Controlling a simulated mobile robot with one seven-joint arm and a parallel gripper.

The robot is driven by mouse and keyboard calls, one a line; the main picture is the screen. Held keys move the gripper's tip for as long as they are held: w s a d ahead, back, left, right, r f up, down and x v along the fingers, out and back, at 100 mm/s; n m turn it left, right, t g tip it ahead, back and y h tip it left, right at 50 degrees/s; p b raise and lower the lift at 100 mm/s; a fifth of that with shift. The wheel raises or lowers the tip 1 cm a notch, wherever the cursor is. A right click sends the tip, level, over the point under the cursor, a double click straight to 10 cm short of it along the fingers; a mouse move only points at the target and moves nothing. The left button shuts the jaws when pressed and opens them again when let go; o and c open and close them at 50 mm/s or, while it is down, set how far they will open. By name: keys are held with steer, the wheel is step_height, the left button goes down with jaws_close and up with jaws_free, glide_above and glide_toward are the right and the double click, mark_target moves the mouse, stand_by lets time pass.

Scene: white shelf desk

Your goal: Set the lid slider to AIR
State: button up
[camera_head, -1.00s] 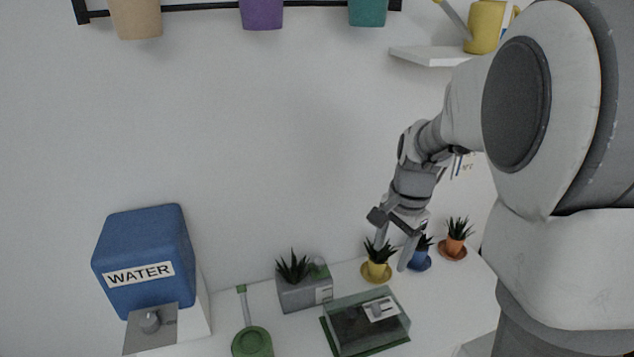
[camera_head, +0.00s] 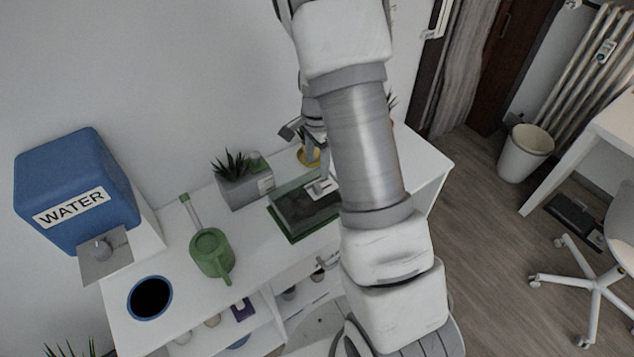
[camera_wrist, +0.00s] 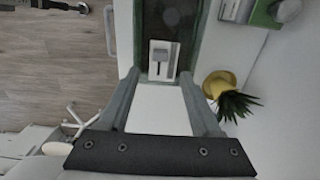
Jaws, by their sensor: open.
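A clear-lidded box with a green base (camera_head: 293,236) stands on the white desk. Its lid (camera_head: 285,197) carries a white slider plate (camera_wrist: 152,74) with a grey slider knob (camera_wrist: 160,56). In the head view the plate (camera_head: 325,190) is partly hidden by my arm. Any lettering on it is too small to read. My gripper (camera_wrist: 160,76) is open and empty, its fingers on either side of the plate in the wrist view. In the head view my gripper (camera_head: 302,137) is partly hidden behind my arm. I cannot tell whether it touches the lid.
A yellow potted plant (camera_wrist: 216,84) stands close beside the box. A grey planter (camera_head: 243,190), a green watering can (camera_head: 211,252) and a blue water tank (camera_head: 75,190) are to the left. The wall is just behind the desk (camera_head: 415,172).

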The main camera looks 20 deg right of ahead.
mark_target(317, 185)
step_height(317, 185, down, 9)
steer(key=shift+r, duration=0.2)
jaws_close()
stand_by(0.4)
stand_by(1.1)
